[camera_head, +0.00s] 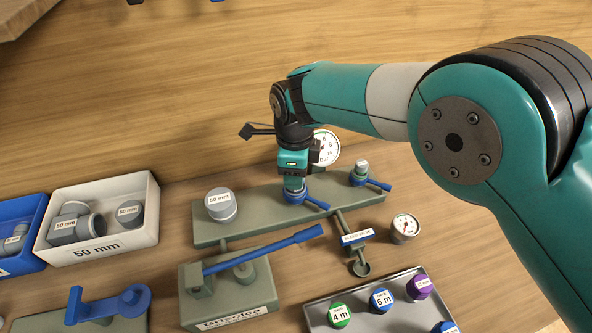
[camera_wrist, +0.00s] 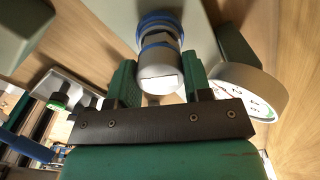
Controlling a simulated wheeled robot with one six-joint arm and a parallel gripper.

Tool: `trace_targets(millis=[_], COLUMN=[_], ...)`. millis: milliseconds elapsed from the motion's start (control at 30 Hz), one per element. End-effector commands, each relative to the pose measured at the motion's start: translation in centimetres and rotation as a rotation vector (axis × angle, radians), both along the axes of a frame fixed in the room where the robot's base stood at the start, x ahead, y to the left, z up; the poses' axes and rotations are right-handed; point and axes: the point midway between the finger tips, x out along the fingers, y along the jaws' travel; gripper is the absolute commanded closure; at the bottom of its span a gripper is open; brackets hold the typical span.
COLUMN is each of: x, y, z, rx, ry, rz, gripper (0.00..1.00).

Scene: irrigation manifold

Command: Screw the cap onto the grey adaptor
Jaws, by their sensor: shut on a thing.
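My gripper (camera_head: 295,182) points down over a blue-handled valve (camera_head: 305,199) on the grey-green manifold bar (camera_head: 262,215). In the wrist view its two green fingers (camera_wrist: 159,80) are shut on a grey round piece with a pale label, which looks like the cap (camera_wrist: 160,80). The cap is in line with a grey fitting with blue rings (camera_wrist: 158,35), which may be the grey adaptor on the valve. I cannot tell how far they are engaged. In the head view the gripper hides most of this joint.
A second blue valve (camera_head: 366,180) with a grey top stands right of the gripper. A round gauge (camera_head: 326,147) is close behind it. A grey 50 mm cap (camera_head: 221,204) stands at left. A blue lever (camera_head: 262,248), a loose gauge (camera_head: 405,228) and a tray (camera_head: 318,317) are in front.

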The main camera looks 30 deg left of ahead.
Motion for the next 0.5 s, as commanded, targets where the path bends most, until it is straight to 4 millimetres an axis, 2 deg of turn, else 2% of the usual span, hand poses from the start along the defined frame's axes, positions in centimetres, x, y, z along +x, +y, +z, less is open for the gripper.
trace_targets(millis=[200,500], x=[-0.05,-0.04], y=[0.20,0.24], z=[0.17,0.23], rx=[0.006,0.007], ry=[-0.002,-0.002], rz=[-0.239,-0.264], gripper=[0.83,0.83])
